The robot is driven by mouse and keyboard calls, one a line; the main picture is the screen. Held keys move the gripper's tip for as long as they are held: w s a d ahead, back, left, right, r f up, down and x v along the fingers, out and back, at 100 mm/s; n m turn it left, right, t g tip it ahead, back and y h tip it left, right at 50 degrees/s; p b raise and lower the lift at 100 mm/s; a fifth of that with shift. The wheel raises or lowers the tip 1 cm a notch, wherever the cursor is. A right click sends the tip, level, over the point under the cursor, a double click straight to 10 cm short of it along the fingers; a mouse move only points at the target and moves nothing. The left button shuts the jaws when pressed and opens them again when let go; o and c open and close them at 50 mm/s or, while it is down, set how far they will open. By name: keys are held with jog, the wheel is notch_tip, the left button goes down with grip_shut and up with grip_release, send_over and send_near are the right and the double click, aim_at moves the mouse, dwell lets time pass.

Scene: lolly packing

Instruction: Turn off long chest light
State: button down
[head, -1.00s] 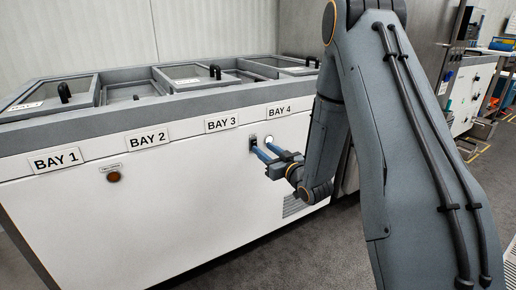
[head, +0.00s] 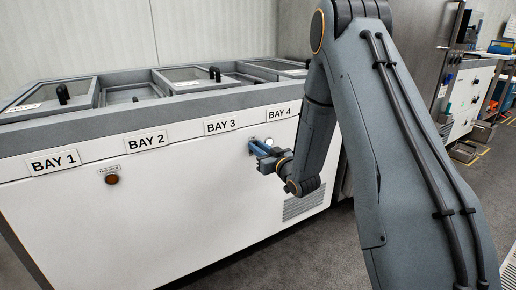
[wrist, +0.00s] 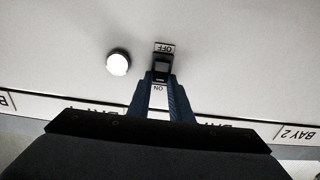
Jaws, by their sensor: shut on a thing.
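The long chest (head: 180,190) is a white freezer-like unit with a grey rim, on the left in the head view. In the wrist view, upside down, its front carries a black switch (wrist: 161,66) between an OFF label (wrist: 164,48) and an ON label (wrist: 159,88). A round white light (wrist: 118,63) beside the switch looks bright; it also shows in the head view (head: 270,141). My gripper (head: 254,149) is at the panel below BAY 4, its blue fingers shut on the switch (wrist: 161,78). The fingers partly hide the switch, and I cannot tell its exact position.
Lids with black handles (head: 63,94) cover the top. Grey floor lies open before the chest. A white cabinet (head: 466,100) stands at the far right.

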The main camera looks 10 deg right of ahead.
jog(key=t+b, duration=0.2)
jog(key=f+t+y+b, duration=0.1)
jog(key=t+b, duration=0.1)
jog(key=b, duration=0.1)
jog(key=shift+s+f, duration=0.1)
jog(key=shift+s, duration=0.05)
dwell(0.3)
jog(key=c, duration=1.6)
grip_release()
jog(key=p+v, duration=0.1)
jog(key=v, duration=0.7)
